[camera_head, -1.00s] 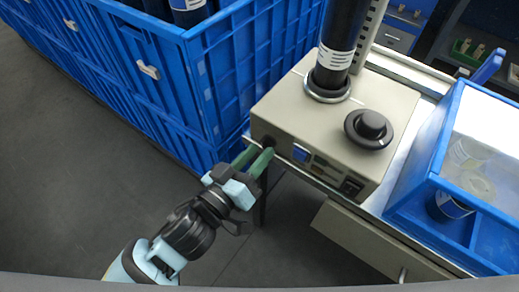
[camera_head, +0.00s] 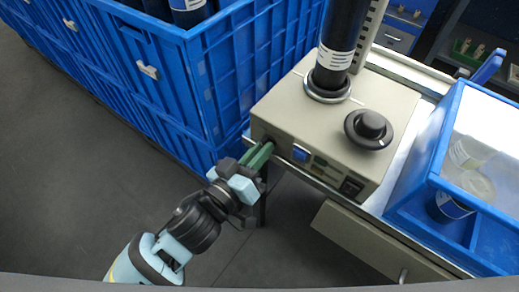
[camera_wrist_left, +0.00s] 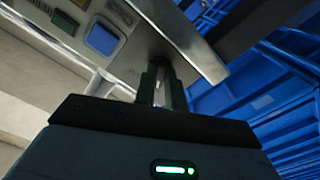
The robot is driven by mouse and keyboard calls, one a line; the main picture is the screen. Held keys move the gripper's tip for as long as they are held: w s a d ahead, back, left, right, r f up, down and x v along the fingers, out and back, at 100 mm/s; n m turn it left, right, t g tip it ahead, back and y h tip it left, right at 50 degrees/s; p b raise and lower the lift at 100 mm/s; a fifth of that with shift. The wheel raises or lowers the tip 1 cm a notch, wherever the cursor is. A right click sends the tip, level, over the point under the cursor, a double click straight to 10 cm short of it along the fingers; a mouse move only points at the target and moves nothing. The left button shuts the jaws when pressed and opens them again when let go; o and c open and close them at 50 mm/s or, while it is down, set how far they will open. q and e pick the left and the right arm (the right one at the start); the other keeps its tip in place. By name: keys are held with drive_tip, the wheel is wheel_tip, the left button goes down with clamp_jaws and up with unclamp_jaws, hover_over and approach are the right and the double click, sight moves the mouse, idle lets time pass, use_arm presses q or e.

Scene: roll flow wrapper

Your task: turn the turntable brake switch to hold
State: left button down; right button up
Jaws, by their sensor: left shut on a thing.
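A beige turntable unit (camera_head: 300,110) stands on the bench, with a dark roll post and a round black knob (camera_head: 369,128) on top. My left gripper (camera_head: 266,148) reaches the left end of its front panel. Its green fingers are shut on a small dark switch (camera_head: 268,141), which I take to be the brake switch. In the left wrist view the fingers (camera_wrist_left: 162,72) meet at the panel and hide most of the switch, so its setting cannot be read. My right gripper is not in view.
A blue square button (camera_head: 300,154) and a black rocker (camera_head: 351,187) sit further right on the panel. Blue crates (camera_head: 222,85) stand close behind my left gripper. A blue bin (camera_head: 415,190) is at the right. The floor at the left is clear.

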use_arm(q)
drive_tip(key=shift+r+m+p, duration=0.1)
drive_tip(key=shift+m+p, duration=3.75)
drive_tip(key=shift+m, duration=2.05)
drive_tip(key=c, duration=1.5)
unclamp_jaws()
drive_tip(key=shift+o, duration=0.2)
drive_tip(key=shift+a, duration=0.1)
